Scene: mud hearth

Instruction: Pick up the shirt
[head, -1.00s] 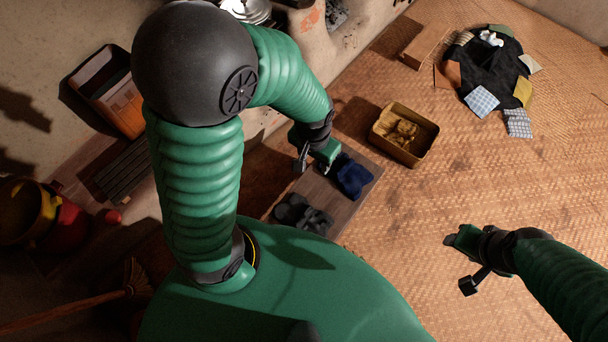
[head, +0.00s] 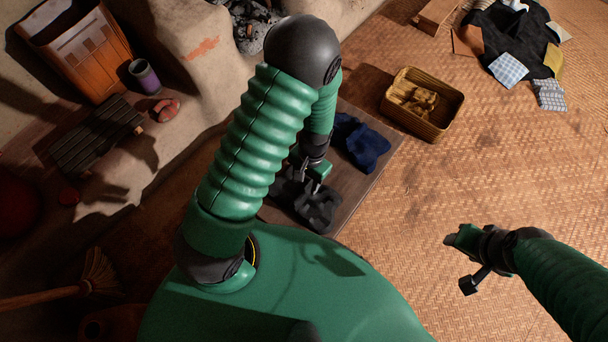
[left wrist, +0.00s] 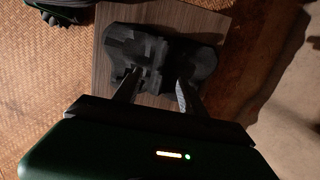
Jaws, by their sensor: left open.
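A dark grey crumpled garment (head: 318,208), which looks like the shirt, lies on a low wooden board (head: 352,196). It also shows in the left wrist view (left wrist: 198,62), spread on the board. My left gripper (head: 305,178) is open and empty, pointing down at this garment. In the left wrist view its two fingers (left wrist: 157,90) stand apart over the garment's near edge; I cannot tell whether they touch it. A dark blue cloth (head: 361,143) lies farther back on the same board. My right gripper (head: 460,262) is open and empty above the woven mat.
A wicker basket (head: 423,104) with tan cloth inside stands beyond the board. A dark cloth pile (head: 515,42) with patterned patches lies at the back right. A clay hearth (head: 205,55) and a slatted stool (head: 95,136) are at left. The woven mat (head: 500,175) is mostly clear.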

